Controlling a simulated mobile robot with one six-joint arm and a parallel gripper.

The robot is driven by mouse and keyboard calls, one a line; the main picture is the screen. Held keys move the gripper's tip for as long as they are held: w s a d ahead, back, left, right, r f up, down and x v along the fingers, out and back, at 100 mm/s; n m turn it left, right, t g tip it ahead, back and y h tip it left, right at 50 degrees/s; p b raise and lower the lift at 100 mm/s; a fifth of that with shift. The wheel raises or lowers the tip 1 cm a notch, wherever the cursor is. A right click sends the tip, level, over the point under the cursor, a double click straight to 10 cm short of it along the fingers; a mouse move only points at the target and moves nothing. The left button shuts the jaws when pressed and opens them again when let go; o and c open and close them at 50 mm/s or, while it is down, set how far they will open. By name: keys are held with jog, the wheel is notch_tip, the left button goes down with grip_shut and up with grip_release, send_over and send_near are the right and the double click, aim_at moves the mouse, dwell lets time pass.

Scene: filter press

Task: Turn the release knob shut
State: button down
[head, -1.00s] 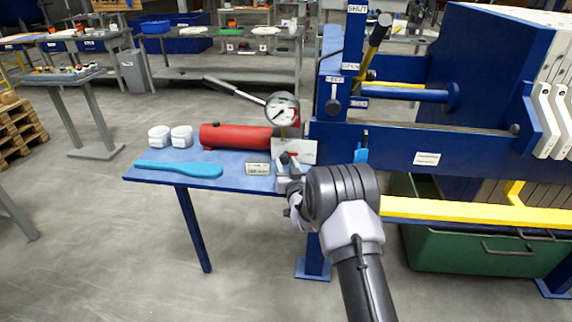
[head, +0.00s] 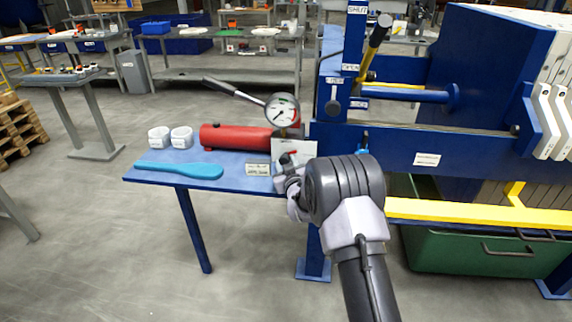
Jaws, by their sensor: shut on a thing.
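My gripper (head: 284,178) is at the right end of the blue bench, at the grey valve block of the red hand pump (head: 234,137). Its jaws are small and partly covered by my dark wrist; they are shut on what appears to be the release knob. The knob itself is hidden, so its turn angle cannot be told. A small dark and red part shows just above the jaws, in front of a white plate (head: 305,147). The pressure gauge (head: 282,110) stands above the pump, and the black pump lever (head: 232,88) slopes up to the left.
The blue press frame (head: 455,147) with a yellow rail (head: 470,212) stands close on the right. A green bin (head: 470,252) sits beneath. Floor at the left front is free.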

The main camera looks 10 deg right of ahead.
jog(key=n, duration=0.1)
jog(key=n+g+h, duration=0.1)
jog(key=n, duration=0.1)
jog(key=shift+a+r+p, duration=0.1)
jog(key=shift+r+p, duration=0.1)
jog(key=shift+p, duration=0.15)
jog(key=shift+a+r+n+g+h+p, duration=0.15)
jog(key=shift+n+g+h+p, duration=0.25)
jog(key=shift+n+p, duration=0.6)
jog(key=n+h+p, duration=0.1)
jog(key=n+p, duration=0.1)
jog(key=p, duration=0.2)
jog(key=shift+r+g, duration=0.2)
jog(key=shift+g, duration=0.2)
jog(key=n+p, duration=0.1)
jog(key=p, duration=0.1)
jog(key=n+h+p, duration=0.1)
jog(key=p, duration=0.1)
jog(key=shift+w+a+f+h, duration=0.1)
jog(key=shift+f+h, duration=0.1)
jog(key=shift+h, duration=0.1)
jog(key=shift+f+n, duration=0.1)
jog(key=shift+n, duration=0.2)
jog(key=c, duration=1.2)
grip_release()
